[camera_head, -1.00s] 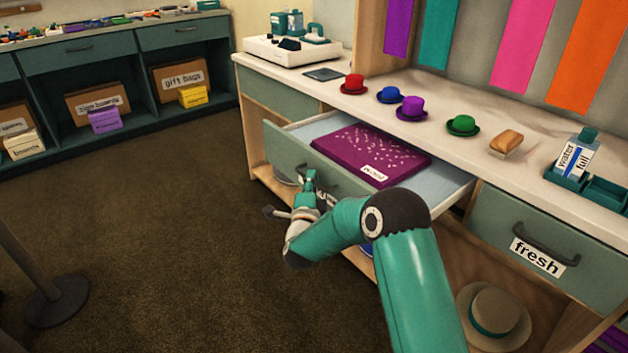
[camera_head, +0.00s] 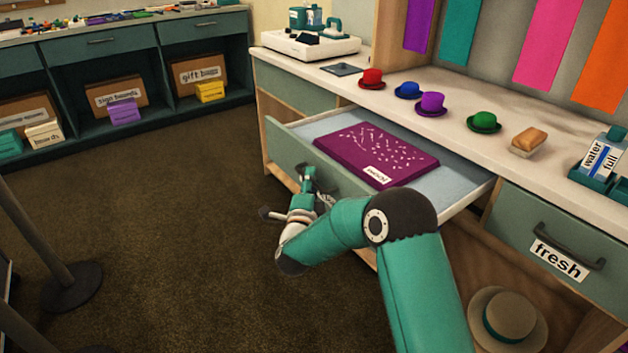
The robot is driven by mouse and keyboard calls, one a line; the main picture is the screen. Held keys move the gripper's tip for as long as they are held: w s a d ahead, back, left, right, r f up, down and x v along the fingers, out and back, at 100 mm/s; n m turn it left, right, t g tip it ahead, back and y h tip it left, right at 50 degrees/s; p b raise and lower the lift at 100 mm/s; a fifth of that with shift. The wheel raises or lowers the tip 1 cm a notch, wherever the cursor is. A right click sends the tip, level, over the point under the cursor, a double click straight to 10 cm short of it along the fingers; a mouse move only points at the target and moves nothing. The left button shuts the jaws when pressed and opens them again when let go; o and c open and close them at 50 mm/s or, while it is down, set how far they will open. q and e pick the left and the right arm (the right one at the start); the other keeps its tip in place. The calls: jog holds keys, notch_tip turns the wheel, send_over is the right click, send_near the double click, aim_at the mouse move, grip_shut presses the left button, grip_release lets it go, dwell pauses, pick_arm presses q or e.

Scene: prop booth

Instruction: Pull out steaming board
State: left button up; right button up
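A drawer (camera_head: 285,152) with a teal front stands open from the white-topped counter. In it lies a purple board (camera_head: 352,150) with white flecks and a white label too small to read. My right gripper (camera_head: 308,180) is at the dark handle on the drawer's front. It appears shut on the handle, though its fingers are small and partly hidden. My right arm covers part of the drawer front. No board is pulled out apart from this drawer with the purple board. My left gripper is not in view.
Several coloured hats, among them a red one (camera_head: 372,79), and a brush (camera_head: 529,141) stand on the counter. A shut drawer labelled "fresh" (camera_head: 530,235) is to the right. The carpet at left is clear except for posts (camera_head: 62,270).

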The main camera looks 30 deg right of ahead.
jog(key=shift+s+a+r, duration=0.1)
jog(key=shift+r, duration=0.05)
jog(key=v, duration=1.1)
jog(key=shift+s+a+f, duration=0.25)
